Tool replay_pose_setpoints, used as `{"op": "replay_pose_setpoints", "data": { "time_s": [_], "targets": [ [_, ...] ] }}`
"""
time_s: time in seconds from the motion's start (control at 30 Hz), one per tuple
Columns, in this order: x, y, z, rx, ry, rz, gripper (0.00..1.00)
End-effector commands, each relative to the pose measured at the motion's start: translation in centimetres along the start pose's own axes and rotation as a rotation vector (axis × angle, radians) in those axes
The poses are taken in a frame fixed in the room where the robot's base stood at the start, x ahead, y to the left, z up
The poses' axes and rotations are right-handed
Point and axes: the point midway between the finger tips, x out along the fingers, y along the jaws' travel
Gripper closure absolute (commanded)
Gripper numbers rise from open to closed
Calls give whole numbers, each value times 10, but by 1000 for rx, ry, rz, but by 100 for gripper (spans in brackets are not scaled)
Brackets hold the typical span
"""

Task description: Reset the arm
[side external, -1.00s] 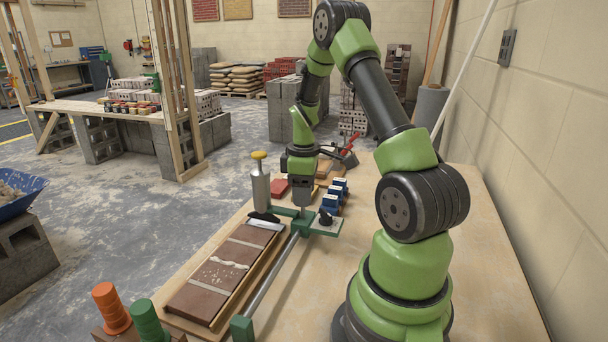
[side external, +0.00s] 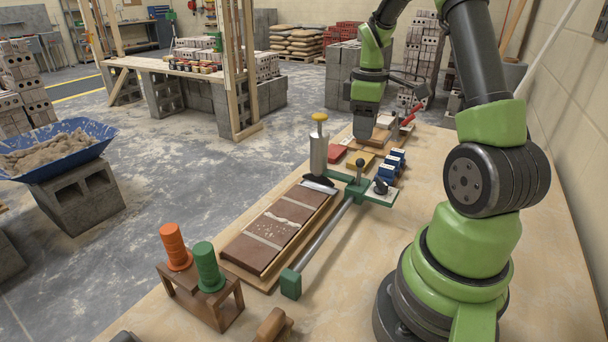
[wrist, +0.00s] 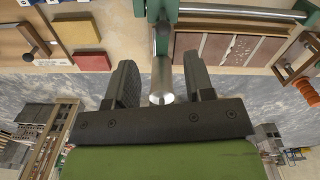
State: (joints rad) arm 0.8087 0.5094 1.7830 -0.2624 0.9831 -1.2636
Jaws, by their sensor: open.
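My gripper (side external: 364,132) hangs in the air past the far end of the green slide fixture (side external: 375,194), pointing down, open and empty. In the wrist view its two dark fingers (wrist: 160,80) stand apart, and a silver cylinder shows between them in the picture, beyond the fingers. In the side view that silver cylinder (side external: 318,150), with a yellow knob on top, stands left of my gripper, apart from it. A small upright handle with a dark knob (side external: 360,165) rises from the fixture. A brown tile panel (side external: 262,242) with pale mortar lines lies beside the fixture's rod.
Several blue boxes (side external: 390,165), a red block (side external: 337,153) and a yellow block (side external: 361,161) lie near the fixture. A wooden rack (side external: 203,300) holds orange and green ribbed cylinders at the front. A wall bounds the right; the tabletop between my base and the fixture is clear.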

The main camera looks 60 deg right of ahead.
Motion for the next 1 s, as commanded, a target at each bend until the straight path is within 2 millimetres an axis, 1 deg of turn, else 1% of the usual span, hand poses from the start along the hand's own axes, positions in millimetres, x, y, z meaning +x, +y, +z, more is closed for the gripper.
{"op": "replay_pose_setpoints", "data": {
  "time_s": [0.07, 0.17, 0.27, 0.3, 0.33, 0.43, 0.5, 0.6, 0.7, 0.83, 0.9, 1.0],
  "targets": [
    [-10, -8, -6, 12, 17, 16, 52],
    [-33, -31, -20, 55, 67, 47, 52],
    [-64, -70, -33, 124, 150, 75, 52],
    [-75, -87, -36, 153, 188, 80, 52],
    [-83, -100, -37, 178, 218, 80, 52],
    [-105, -143, -35, 255, 318, 62, 52],
    [-116, -172, -29, 308, 387, 33, 52],
    [-127, -208, -15, 378, 476, -31, 52],
    [-131, -235, 0, 438, 544, -105, 52],
    [-132, -256, 16, 495, 594, -187, 52],
    [-132, -262, 21, 513, 607, -214, 52],
    [-131, -265, 24, 528, 614, -233, 52]
  ]
}}
